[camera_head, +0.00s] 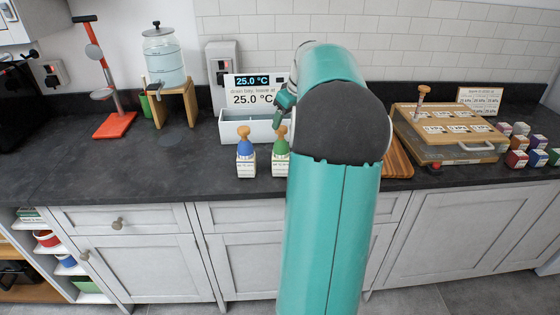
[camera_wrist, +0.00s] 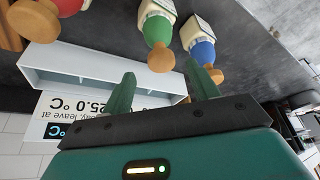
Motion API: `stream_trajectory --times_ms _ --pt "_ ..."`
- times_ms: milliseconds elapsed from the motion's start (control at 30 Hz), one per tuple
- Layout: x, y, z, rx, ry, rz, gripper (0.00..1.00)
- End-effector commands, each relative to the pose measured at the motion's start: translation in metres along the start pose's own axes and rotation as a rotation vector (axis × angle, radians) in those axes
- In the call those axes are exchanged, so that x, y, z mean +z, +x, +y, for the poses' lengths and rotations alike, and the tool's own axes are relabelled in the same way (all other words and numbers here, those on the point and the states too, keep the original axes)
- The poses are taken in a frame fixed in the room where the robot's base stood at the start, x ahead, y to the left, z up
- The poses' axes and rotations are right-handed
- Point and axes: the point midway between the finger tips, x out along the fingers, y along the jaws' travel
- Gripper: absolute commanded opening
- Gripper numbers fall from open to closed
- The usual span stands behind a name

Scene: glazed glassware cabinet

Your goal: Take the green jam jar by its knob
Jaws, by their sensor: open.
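The green jam jar (camera_head: 281,148) stands on the dark counter, just left of my arm, with a tan round knob on top. It also shows in the wrist view (camera_wrist: 156,28), its knob (camera_wrist: 161,58) beyond and roughly between my fingertips. My gripper (camera_head: 279,117) is above and behind the jar in the head view. In the wrist view my gripper (camera_wrist: 160,72) is open with nothing between its fingers, apart from the knob as far as I can tell.
A blue jar (camera_head: 245,149) stands close left of the green one. A red jar (camera_wrist: 66,6) shows in the wrist view; my arm hides it in the head view. A white bay (camera_head: 232,130) with a temperature sign (camera_head: 254,96) is behind.

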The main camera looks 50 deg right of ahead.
Motion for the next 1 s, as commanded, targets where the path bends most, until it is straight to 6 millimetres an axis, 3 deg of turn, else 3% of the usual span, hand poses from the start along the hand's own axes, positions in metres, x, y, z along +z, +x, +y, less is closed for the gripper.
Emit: stream_trajectory --times_ms 167,433,733,1000 --pt "-0.001 0.014 -0.001 -0.002 -0.002 -0.001 0.6" --pt "-0.002 0.054 -0.002 -0.002 -0.002 -0.001 0.6" --pt "-0.002 0.059 -0.003 -0.001 -0.002 0.0 0.6" --pt "-0.002 0.059 -0.003 -0.001 -0.003 0.0 0.07"
